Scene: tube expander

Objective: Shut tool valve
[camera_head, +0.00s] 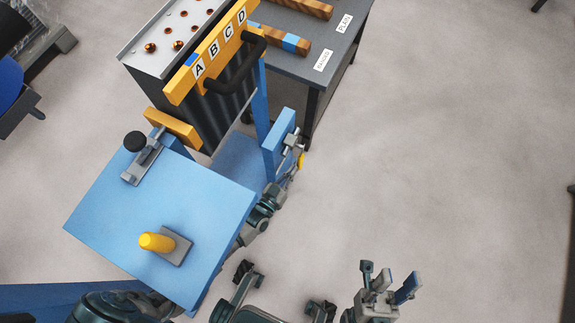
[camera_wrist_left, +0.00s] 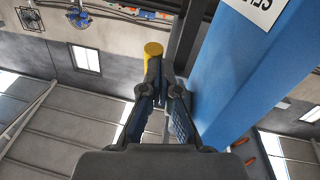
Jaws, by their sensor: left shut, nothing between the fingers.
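The tool valve shows a yellow handle (camera_head: 299,161) beside metal fittings on the blue side panel (camera_head: 279,145) of the cart. In the left wrist view, a yellow round-ended piece (camera_wrist_left: 153,48) lies just beyond the fingertips, beside a labelled blue post (camera_wrist_left: 240,75). My left gripper (camera_head: 281,181) reaches out from behind the blue tabletop, just below the valve. It is shut and empty, as the closed fingers (camera_wrist_left: 164,90) show. I cannot tell whether it touches the handle. My right gripper (camera_head: 283,288) is open and empty at the bottom edge.
The blue tabletop (camera_head: 145,205) carries a yellow knob (camera_head: 157,242) and a black-knobbed clamp (camera_head: 140,150). Behind stands a tube block (camera_head: 172,34) with a yellow A–D bar and a black handle (camera_head: 240,66). A grey table (camera_head: 300,65) stands behind.

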